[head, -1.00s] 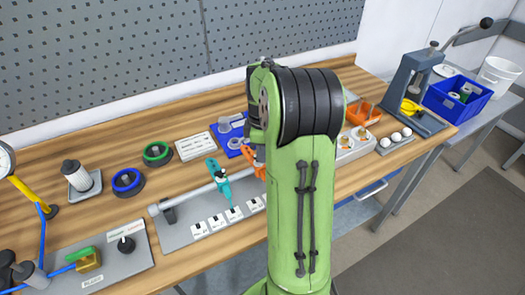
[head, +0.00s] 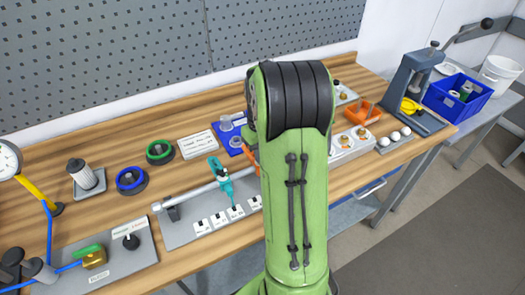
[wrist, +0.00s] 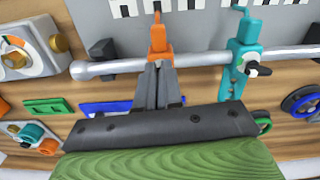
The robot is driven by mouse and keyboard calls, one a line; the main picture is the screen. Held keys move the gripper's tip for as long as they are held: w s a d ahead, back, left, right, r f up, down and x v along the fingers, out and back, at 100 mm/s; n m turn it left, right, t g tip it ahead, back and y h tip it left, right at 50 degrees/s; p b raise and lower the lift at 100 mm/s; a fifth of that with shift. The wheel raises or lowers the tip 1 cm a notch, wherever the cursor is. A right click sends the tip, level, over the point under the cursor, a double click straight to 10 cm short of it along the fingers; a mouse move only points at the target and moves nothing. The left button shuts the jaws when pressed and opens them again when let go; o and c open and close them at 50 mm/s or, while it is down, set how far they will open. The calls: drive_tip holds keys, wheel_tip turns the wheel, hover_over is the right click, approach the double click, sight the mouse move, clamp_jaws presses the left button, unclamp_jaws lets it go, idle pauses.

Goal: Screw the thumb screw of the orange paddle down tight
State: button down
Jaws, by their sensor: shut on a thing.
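The orange paddle (wrist: 160,38) hangs on a horizontal metal shaft (wrist: 205,59) in the wrist view. My gripper (wrist: 160,65) reaches its hub, with both fingers close together against it. The fingers are shut on the paddle's thumb screw, which they hide. In the head view only a sliver of the orange paddle (head: 251,157) shows beside my green arm, and my gripper is hidden. A teal paddle (wrist: 244,55) sits on the same shaft to the right, with its black thumb screw (wrist: 258,69) facing the wrist camera.
The shaft lies over a grey plate (head: 185,232) with white label cards (head: 218,219). Blue (head: 131,181) and green (head: 160,152) rings stand behind it. A blue tray (head: 228,140) is close behind the paddles. An orange bin (head: 366,113) stands farther right.

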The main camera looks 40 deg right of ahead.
drive_tip(key=m, duration=0.4)
drive_tip(key=m+p, duration=0.1)
drive_tip(key=shift+w+a+r+m, duration=0.15)
drive_tip(key=shift+w+r+m, duration=0.1)
drive_tip(key=shift+m, duration=0.15)
idle(0.4)
drive_tip(key=c, duration=1.3)
unclamp_jaws()
drive_tip(key=shift+a+f, duration=0.1)
drive_tip(key=shift+f, duration=0.05)
wheel_tip(320, 180, up, 16)
drive_tip(key=p, duration=0.3)
drive_tip(key=shift+f, duration=0.1)
